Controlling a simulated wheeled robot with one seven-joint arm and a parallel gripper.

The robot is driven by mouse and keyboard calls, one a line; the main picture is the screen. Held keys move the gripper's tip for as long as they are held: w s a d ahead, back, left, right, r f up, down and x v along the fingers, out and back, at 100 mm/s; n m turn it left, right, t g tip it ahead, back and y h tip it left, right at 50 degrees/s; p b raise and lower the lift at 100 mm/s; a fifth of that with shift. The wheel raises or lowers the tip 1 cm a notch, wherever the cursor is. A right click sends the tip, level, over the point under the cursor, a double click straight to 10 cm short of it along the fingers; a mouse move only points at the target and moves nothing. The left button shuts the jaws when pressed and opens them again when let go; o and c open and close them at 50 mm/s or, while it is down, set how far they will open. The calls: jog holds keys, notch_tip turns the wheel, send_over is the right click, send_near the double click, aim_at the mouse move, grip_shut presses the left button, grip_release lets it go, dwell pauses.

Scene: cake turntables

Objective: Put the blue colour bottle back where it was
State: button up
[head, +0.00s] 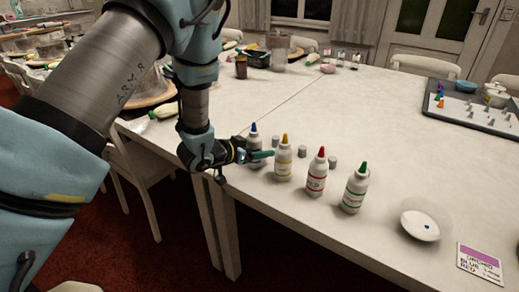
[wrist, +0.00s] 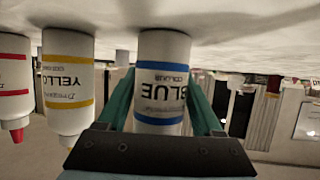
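The blue colour bottle (head: 254,138), white with a blue nozzle, is upright at the left end of a bottle row. In the wrist view, which is upside down, the blue bottle (wrist: 161,80) lies between both green fingers, which press close on its sides. Its base appears to be at the tabletop; I cannot tell whether it bears fully. My gripper (head: 258,154) is shut on it, reaching in from the left. The yellow bottle (head: 284,158) is just to its right, also seen in the wrist view (wrist: 68,85). The red bottle (head: 316,174) and green bottle (head: 355,188) follow.
Several small grey cylinders (head: 301,151) stand behind the row. A dark tray (head: 449,115) is at the back right. The white table (head: 390,130) is clear in the middle.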

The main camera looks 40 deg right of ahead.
jog(key=shift+o, duration=1.3)
jog(key=shift+r, duration=0.1)
jog(key=shift+r, duration=0.25)
jog(key=b+v, duration=0.1)
jog(key=v, duration=1.1)
jog(key=shift+f+b, duration=0.15)
jog(key=shift+b, duration=0.15)
jog(key=shift+w+a, duration=0.1)
